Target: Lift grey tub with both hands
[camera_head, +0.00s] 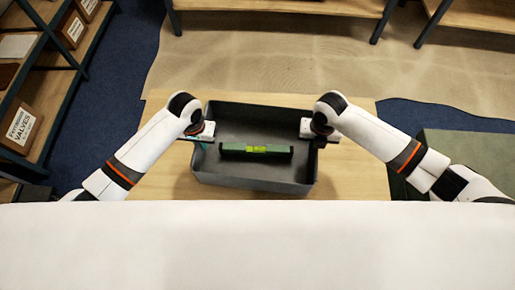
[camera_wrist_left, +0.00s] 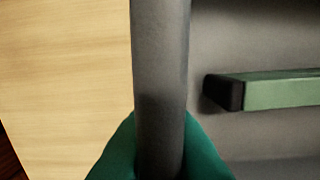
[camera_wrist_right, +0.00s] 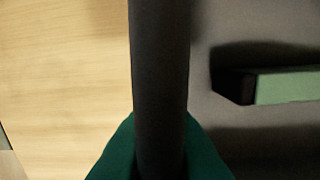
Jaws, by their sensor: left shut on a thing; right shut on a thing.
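The grey tub (camera_head: 255,187) is a dark, open rectangular box over the wooden table, in the middle of the head view. A green spirit level (camera_head: 256,149) with black ends lies inside it. My left gripper (camera_head: 205,133) is shut on the tub's left wall; its green fingertips (camera_wrist_left: 160,150) sit either side of the rim (camera_wrist_left: 160,70). My right gripper (camera_head: 310,130) is shut on the right wall, with its fingertips (camera_wrist_right: 160,150) either side of the rim (camera_wrist_right: 160,70). I cannot tell whether the tub's base touches the table.
The wooden table (camera_head: 355,175) is bare around the tub. A shelf with boxes labelled valves (camera_head: 20,127) stands at the left. Wooden benches (camera_head: 280,6) stand at the back. A green-grey block (camera_head: 465,150) is at the right.

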